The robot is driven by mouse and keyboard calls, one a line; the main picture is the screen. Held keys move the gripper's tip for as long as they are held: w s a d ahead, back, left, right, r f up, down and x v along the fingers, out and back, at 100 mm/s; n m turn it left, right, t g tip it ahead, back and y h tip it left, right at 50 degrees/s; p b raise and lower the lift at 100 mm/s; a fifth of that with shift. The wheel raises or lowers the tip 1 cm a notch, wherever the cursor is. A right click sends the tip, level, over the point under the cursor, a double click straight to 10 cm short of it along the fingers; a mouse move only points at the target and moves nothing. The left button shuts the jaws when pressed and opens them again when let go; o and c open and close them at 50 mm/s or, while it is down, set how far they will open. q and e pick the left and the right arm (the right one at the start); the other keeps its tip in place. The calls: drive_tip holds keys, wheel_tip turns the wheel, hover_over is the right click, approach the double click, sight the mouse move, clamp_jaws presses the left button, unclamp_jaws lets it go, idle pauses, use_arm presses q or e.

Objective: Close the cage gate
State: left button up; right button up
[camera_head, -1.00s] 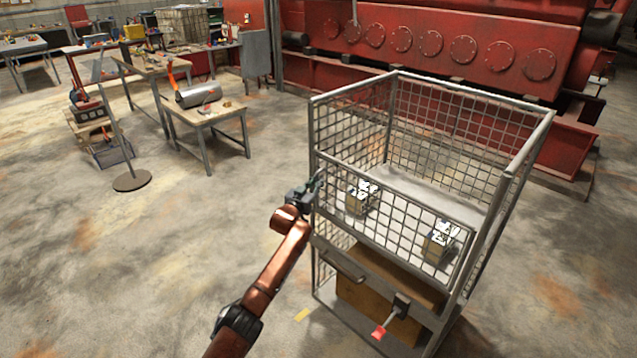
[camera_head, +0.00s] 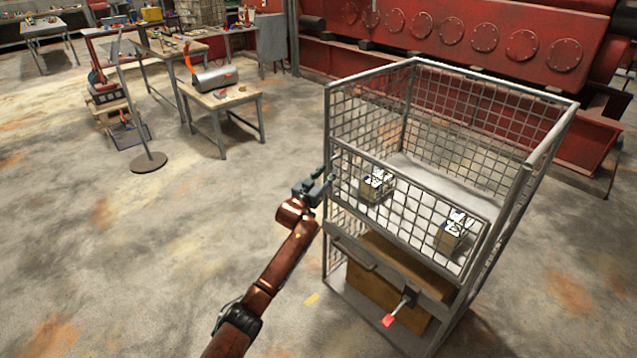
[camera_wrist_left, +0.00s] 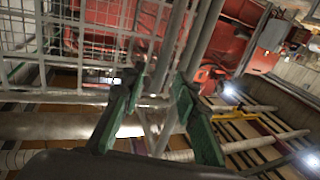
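The grey wire cage (camera_head: 447,77) stands right of centre, its top open. A low mesh panel (camera_head: 405,203) crosses its front, seemingly the gate. Below the panel is a flat rail with a bar handle (camera_head: 350,251) and a red-tipped lever (camera_head: 389,320). I cannot tell whether the gate is latched. My left gripper (camera_head: 324,184) is by the cage's left front post, at the panel's upper left corner. In the left wrist view its green fingers (camera_wrist_left: 157,84) are spread apart, with grey tubes and mesh beyond them; contact is unclear. My right gripper is not in view.
Two small boxes (camera_head: 376,186) (camera_head: 453,232) sit inside the cage, and a brown carton (camera_head: 375,283) is in its lower part. A stand with a round base (camera_head: 148,163) and a small table (camera_head: 238,97) are at left. Red machinery (camera_head: 470,35) lies behind. The floor at left front is clear.

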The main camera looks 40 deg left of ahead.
use_arm(q)
drive_tip(key=s+d, duration=0.1)
drive_tip(key=s, duration=0.6)
drive_tip(key=shift+s+d, duration=0.2)
drive_tip(key=shift+s, duration=0.05)
